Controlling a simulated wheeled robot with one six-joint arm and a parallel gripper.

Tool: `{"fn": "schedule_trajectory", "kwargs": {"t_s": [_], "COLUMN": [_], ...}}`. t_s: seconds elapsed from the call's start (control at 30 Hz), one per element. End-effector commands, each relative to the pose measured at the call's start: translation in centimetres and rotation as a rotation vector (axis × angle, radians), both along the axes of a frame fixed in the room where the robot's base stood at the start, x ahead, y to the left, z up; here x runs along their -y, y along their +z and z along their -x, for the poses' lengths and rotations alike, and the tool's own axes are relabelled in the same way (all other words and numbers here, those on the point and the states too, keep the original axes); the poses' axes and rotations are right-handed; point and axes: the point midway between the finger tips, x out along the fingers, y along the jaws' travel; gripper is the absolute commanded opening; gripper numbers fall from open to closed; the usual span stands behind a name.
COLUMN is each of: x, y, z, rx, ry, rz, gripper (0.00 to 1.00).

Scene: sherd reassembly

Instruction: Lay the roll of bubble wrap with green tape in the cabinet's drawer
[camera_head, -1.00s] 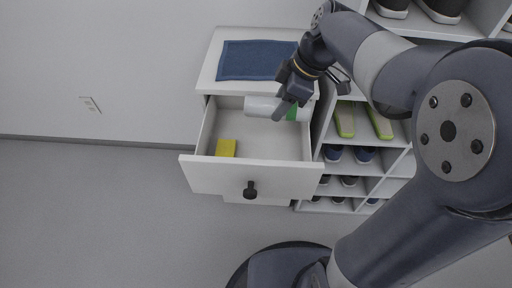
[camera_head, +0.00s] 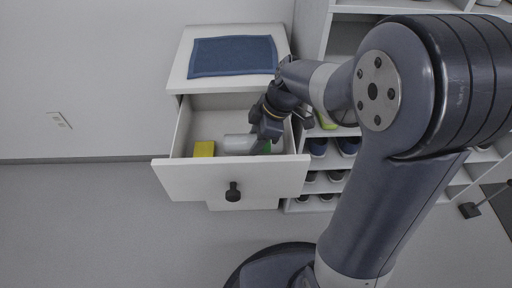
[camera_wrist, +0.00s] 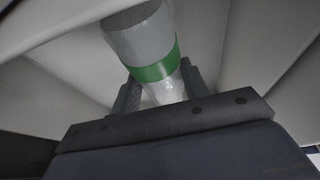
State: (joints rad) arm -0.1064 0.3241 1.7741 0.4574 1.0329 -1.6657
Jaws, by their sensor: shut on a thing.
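The roll of bubble wrap (camera_head: 238,143) is pale with a green tape band (camera_head: 267,147). It also shows in the wrist view (camera_wrist: 140,38), with the green band (camera_wrist: 155,68) just beyond the fingers. My gripper (camera_head: 262,143) is shut on the roll near the band and hides part of it. The cabinet's drawer (camera_head: 232,180) is pulled open. The roll is within the drawer's outline, lying crosswise; I cannot tell whether it touches the drawer floor. The white cabinet (camera_head: 180,72) stands against the wall.
A yellow block (camera_head: 204,149) lies in the drawer, left of the roll. A shoe rack (camera_head: 316,132) with several shoes stands close on the right. The floor left of the cabinet is clear.

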Motion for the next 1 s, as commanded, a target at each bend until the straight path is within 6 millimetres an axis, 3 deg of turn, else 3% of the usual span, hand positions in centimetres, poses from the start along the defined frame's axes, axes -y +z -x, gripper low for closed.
{"fn": "schedule_trajectory", "kwargs": {"t_s": [0.1, 0.2, 0.57, 0.6, 0.83, 1.0], "x": [0.0, 0.0, 0.0, 0.0, 0.0, 0.0], "y": [-2.4, -3.5, -3.8, -3.7, -3.7, -3.7], "z": [0.1, 0.0, 0.0, 0.0, 0.0, 0.0], "rx": [-0.004, -0.002, -0.001, 0.0, -0.001, -0.001], "ry": [0.0, 0.0, 0.0, 0.0, 0.0, 0.0], "rz": [0.001, 0.001, 0.001, 0.001, 0.001, 0.001], "gripper": [0.17, 0.17, 0.17, 0.45, 0.64, 0.64]}}
